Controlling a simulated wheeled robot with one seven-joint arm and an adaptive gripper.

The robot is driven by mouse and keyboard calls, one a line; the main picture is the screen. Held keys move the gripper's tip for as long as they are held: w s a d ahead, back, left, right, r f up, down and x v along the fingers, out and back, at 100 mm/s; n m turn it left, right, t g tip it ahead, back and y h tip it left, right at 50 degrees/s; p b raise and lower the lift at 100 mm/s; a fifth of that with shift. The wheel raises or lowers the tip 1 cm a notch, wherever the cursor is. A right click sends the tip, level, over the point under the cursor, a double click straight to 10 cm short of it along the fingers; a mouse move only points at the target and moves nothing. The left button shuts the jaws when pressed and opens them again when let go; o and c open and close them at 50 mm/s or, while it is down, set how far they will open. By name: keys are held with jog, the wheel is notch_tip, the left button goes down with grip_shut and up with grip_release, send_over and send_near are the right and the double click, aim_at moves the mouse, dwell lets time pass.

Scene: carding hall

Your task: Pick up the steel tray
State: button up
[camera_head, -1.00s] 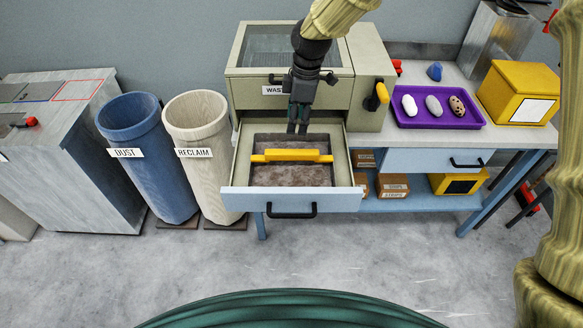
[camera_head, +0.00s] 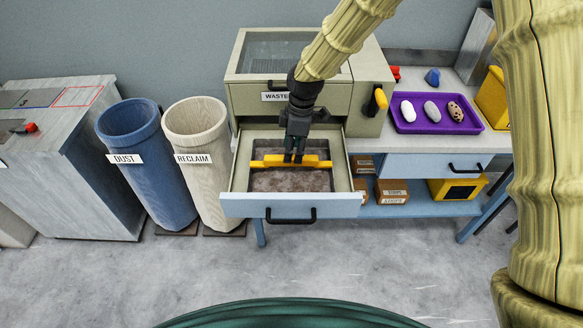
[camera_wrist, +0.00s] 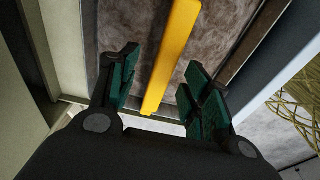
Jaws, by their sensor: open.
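The steel tray (camera_head: 250,181) sits inside the open drawer (camera_head: 238,204) under the cabinet marked WASTE. Grey-brown fluffy matter (camera_head: 290,181) fills it. A yellow bar handle (camera_head: 320,163) spans it from side to side. My gripper (camera_head: 293,159) is open and low over the middle of the handle, pointing down. In the wrist view, the yellow bar (camera_wrist: 175,50) runs between my two green-padded fingers (camera_wrist: 163,85), with a visible gap on each side. I cannot tell exactly how deep the fingertips reach beside the bar.
The drawer's walls close in around the tray. A blue DUST bin (camera_head: 150,170) and a pale RECLAIM bin (camera_head: 205,175) stand left. A purple tray (camera_head: 437,127) with several stone-like lumps lies on the bench at right. Small boxes (camera_head: 392,192) sit below. The floor in front is clear.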

aim_at(291, 166)
jog(key=shift+s+a+f+p, duration=0.2)
jog(key=shift+f+p, duration=0.3)
jog(key=shift+f, duration=0.6)
jog(key=shift+s+a+f+p, duration=0.15)
jog(key=shift+f+p, duration=0.3)
jog(key=shift+f, duration=0.65)
jog(key=shift+c, duration=0.4)
jog(key=shift+w, duration=0.1)
grip_shut()
